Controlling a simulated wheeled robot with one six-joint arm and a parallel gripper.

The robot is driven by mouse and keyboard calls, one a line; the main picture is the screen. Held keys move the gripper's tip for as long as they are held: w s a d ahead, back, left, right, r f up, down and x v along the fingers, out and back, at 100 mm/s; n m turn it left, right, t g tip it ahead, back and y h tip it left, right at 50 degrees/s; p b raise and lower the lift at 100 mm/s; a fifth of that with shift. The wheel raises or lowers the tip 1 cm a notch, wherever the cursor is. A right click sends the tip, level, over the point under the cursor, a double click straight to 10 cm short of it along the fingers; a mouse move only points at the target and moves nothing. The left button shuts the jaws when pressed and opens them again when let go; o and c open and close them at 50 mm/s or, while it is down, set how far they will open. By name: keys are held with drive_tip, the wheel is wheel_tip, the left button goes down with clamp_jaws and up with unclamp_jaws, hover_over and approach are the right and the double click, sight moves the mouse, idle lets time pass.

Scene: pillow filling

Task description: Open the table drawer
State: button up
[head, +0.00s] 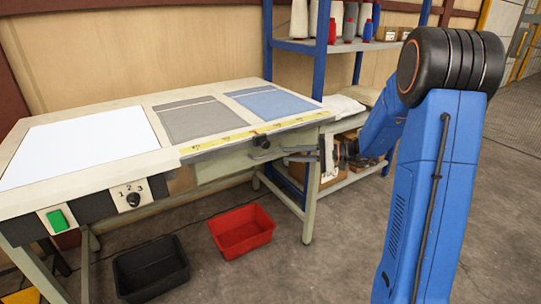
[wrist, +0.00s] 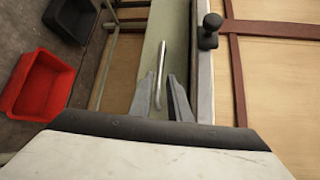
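The work table (head: 130,108) stands at the left in the head view, with the pale drawer front (head: 222,166) under its front edge. In the wrist view, the greenish drawer front (wrist: 150,45) runs up the picture and carries a slim metal bar handle (wrist: 161,70). My gripper (head: 288,155) is at the right end of the table front. In the wrist view my gripper (wrist: 159,92) is open, with one finger on each side of the handle's near end. I cannot tell whether either finger touches it. The drawer looks closed.
A black knob (wrist: 208,32) sticks out beside the drawer front, on the table edge. A red bin (head: 241,232) and a black bin (head: 151,270) stand on the floor below. A blue shelf post (head: 322,50) rises behind the table. The floor in front is clear.

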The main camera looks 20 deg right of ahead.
sight(272, 154)
drive_tip(key=x, duration=0.8)
drive_tip(key=shift+w+a, duration=0.1)
drive_tip(key=shift+a, duration=0.05)
clamp_jaws()
